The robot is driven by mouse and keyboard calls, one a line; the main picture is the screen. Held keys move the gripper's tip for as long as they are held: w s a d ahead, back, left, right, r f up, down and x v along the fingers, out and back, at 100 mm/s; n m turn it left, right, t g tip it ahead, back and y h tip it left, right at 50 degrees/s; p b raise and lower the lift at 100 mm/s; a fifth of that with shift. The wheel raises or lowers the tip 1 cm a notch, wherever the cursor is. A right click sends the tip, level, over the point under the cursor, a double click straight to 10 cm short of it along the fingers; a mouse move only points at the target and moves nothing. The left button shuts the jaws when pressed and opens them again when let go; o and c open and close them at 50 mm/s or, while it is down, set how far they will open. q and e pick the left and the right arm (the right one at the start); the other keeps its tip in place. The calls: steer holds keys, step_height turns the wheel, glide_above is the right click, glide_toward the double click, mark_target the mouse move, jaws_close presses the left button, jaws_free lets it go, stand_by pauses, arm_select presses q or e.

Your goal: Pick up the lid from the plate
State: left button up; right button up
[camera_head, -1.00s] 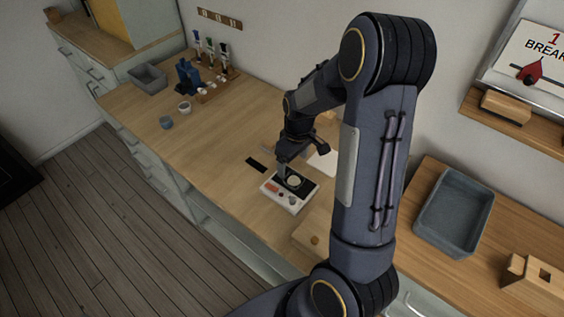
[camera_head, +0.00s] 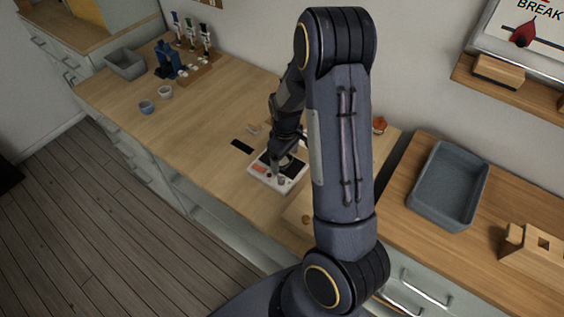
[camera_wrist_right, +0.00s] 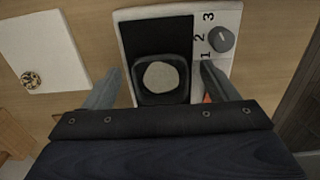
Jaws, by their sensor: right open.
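The plate is a white device (camera_head: 272,184) with a dark square top (camera_wrist_right: 140,35), a grey knob (camera_wrist_right: 221,39) and the marks 1, 2, 3. On the dark top sits a dark, rounded-square piece with a pale round middle (camera_wrist_right: 160,76); I cannot tell whether this is the lid alone or a vessel. My right gripper (camera_wrist_right: 160,88) is open, with one finger on each side of this piece in the wrist view; contact is not clear. In the head view my right gripper (camera_head: 279,163) is over the device and partly hides it. My left gripper is not in view.
A black strip (camera_head: 242,146) lies left of the device. Small cups (camera_head: 146,106), a blue stand (camera_head: 168,60) and a grey tray (camera_head: 125,64) stand farther left. A white square with a gold round item (camera_wrist_right: 32,80) lies beside the device. A grey bin (camera_head: 448,187) is right.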

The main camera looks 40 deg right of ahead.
steer(key=shift+c, duration=0.4)
steer(key=c, duration=1)
steer(key=shift+r, duration=0.1)
steer(key=shift+c, duration=0.2)
